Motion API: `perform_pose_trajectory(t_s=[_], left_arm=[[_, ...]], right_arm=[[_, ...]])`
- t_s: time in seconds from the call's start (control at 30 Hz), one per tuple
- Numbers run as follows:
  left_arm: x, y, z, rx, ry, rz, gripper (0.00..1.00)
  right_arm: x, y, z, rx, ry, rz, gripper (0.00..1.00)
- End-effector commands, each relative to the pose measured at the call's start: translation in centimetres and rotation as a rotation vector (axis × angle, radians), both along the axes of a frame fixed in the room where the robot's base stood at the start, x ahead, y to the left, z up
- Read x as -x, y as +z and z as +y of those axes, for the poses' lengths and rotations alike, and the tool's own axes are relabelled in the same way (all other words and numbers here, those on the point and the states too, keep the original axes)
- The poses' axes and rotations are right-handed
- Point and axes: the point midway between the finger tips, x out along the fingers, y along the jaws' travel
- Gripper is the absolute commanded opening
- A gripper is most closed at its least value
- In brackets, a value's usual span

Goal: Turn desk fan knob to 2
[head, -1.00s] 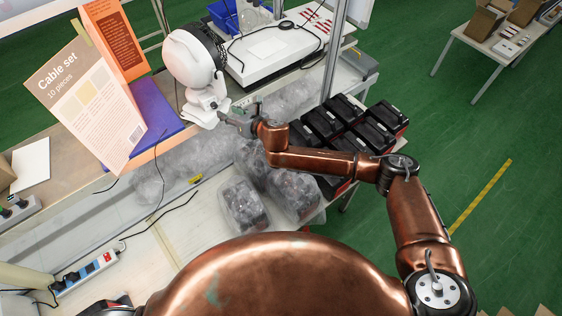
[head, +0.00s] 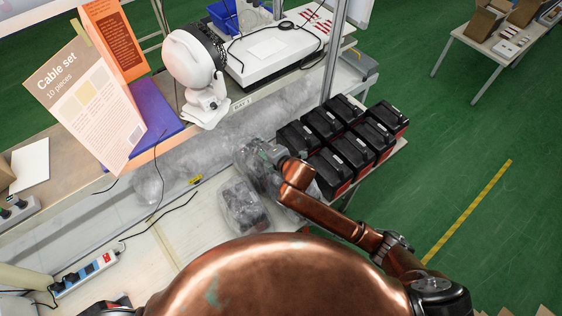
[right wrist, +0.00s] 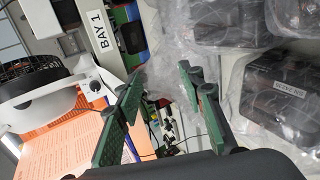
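The white desk fan (head: 190,60) stands on the shelf edge, its dark grille turned to the right and its white base (head: 206,112) near the "BAY 1" label. The fan also shows at the left of the right wrist view (right wrist: 40,108). There a small dark knob (right wrist: 95,86) shows on its base; its setting is too small to read. My right gripper (head: 250,156) is below and right of the fan, apart from it, over bagged items. In the right wrist view its green fingers (right wrist: 160,105) are spread with nothing between them. My left gripper is not in view.
Black cases (head: 345,135) stand right of my right arm. Clear-bagged items (head: 240,203) lie beneath my gripper. A leaning "Cable set" box (head: 85,105) and blue box (head: 155,115) are left of the fan. A power strip (head: 90,272) lies at lower left.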

Motion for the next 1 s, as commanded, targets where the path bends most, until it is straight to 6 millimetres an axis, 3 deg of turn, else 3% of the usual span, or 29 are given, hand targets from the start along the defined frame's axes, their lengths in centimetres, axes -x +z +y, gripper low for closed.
perform_pose_trajectory(t_s=[0.23, 0.5, 1.0], left_arm=[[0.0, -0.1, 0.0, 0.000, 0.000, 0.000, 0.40], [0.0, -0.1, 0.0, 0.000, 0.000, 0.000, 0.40], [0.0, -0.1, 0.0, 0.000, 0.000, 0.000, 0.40]], right_arm=[[1.9, -2.2, -3.8, -0.133, -0.167, 0.144, 0.36], [3.2, -3.6, -6.6, -0.219, -0.287, 0.235, 0.36], [3.7, -4.0, -7.4, -0.241, -0.320, 0.259, 0.36]])
